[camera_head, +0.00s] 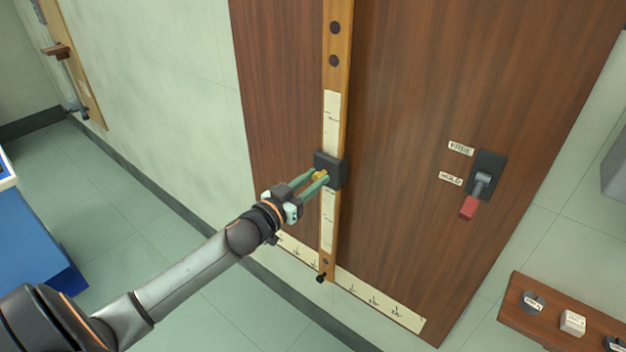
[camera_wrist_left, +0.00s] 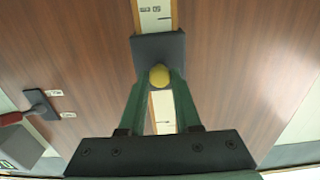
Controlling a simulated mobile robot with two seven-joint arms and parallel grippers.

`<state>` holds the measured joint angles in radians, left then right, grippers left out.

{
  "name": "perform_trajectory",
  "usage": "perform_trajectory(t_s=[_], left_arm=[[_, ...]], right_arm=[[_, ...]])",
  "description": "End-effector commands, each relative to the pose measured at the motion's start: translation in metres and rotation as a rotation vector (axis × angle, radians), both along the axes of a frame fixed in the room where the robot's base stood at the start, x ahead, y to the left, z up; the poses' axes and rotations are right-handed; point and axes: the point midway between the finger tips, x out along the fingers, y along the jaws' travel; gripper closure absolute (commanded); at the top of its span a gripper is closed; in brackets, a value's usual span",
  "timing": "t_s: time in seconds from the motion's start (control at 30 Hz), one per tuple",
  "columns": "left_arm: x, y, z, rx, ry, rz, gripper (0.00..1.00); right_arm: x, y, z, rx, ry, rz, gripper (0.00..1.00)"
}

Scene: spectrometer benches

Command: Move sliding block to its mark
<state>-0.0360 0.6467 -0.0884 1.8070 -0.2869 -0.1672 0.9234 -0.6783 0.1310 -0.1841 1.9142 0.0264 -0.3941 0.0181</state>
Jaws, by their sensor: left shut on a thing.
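The sliding block (camera_head: 329,166) is dark grey and sits around the wooden rail (camera_head: 337,76), partway along its pale scale strip. It also shows in the left wrist view (camera_wrist_left: 158,52), with a round yellow knob (camera_wrist_left: 159,76) on its face. My left gripper (camera_head: 318,178) has its green fingers shut on the knob, one on each side. Printed marks on the scale strip (camera_head: 329,218) show above and below the block, but I cannot read them. The block hides the strip behind it. My right gripper is in neither view.
A lever (camera_head: 481,184) with a red handle is on the wooden panel (camera_head: 420,120), right of the rail, beside FREE and HOLD labels. A shelf (camera_head: 510,306) with small labelled blocks is at lower right. A blue object (camera_head: 38,225) stands at left.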

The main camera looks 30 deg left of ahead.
Motion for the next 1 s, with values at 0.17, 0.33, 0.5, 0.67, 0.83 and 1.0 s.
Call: perform_trajectory(t_s=[0.17, 0.33, 0.5, 0.67, 0.83, 1.0], left_arm=[[0.000, 0.000, 0.000, 0.000, 0.000, -0.001, 1.00], [0.000, 0.000, -0.015, -0.002, 0.003, 0.000, 1.00], [0.000, 0.000, -0.062, -0.005, 0.007, 0.002, 1.00], [0.000, 0.000, -0.094, -0.004, 0.006, 0.001, 1.00], [0.000, 0.000, -0.102, -0.002, 0.002, 0.000, 1.00], [0.000, 0.000, -0.100, 0.000, 0.000, 0.000, 1.00]], right_arm=[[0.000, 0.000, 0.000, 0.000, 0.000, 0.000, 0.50], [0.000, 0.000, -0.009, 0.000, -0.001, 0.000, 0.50], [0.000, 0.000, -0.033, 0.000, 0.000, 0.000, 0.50], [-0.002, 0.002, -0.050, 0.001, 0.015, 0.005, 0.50], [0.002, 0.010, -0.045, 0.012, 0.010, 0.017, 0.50], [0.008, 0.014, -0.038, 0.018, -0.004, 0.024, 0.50]])
